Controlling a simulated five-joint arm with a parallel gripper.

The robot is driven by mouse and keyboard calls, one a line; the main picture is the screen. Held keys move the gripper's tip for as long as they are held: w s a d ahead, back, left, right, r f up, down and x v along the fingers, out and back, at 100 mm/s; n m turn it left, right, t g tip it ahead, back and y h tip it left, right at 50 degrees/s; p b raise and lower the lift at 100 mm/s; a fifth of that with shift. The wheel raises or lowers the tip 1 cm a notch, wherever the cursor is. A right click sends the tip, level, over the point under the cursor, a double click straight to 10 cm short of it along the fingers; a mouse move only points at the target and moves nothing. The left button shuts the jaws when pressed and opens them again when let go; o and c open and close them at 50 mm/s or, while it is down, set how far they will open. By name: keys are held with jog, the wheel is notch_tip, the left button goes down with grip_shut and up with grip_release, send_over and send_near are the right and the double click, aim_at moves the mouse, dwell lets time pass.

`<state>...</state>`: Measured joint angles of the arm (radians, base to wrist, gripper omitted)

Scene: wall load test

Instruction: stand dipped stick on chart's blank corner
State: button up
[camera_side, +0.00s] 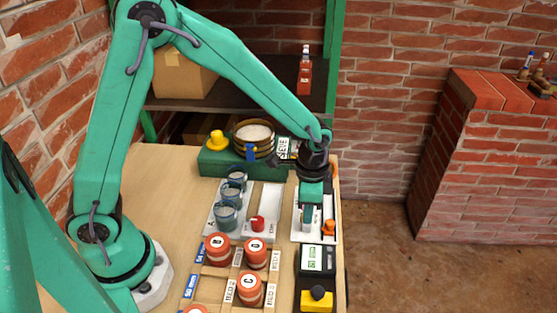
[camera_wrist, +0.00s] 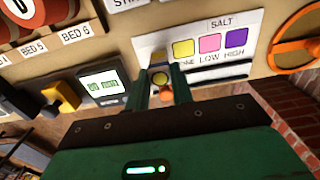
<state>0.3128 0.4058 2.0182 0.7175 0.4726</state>
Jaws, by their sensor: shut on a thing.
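The white chart (camera_wrist: 213,66) lies on the bench. It carries a row of coloured squares under the word SALT, with NONE, LOW and HIGH below them. In the side view the chart (camera_side: 300,234) is mostly hidden by my gripper (camera_side: 308,228). In the wrist view my gripper (camera_wrist: 163,84) is over the chart's left part, beside the squares. It is shut on a small stick (camera_wrist: 160,79) whose yellow end shows between the fingers. I cannot tell whether the stick touches the chart.
Blue-rimmed cups (camera_side: 225,216) and red jars (camera_side: 249,288) stand to the left. A green box (camera_side: 220,163) lies behind.

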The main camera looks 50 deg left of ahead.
jog(key=shift+f, duration=0.1)
jog(key=o, duration=0.8)
jog(key=shift+o, duration=0.2)
jog(key=shift+c, duration=0.9)
jog(key=shift+r, duration=0.2)
jog(key=shift+r, duration=3.3)
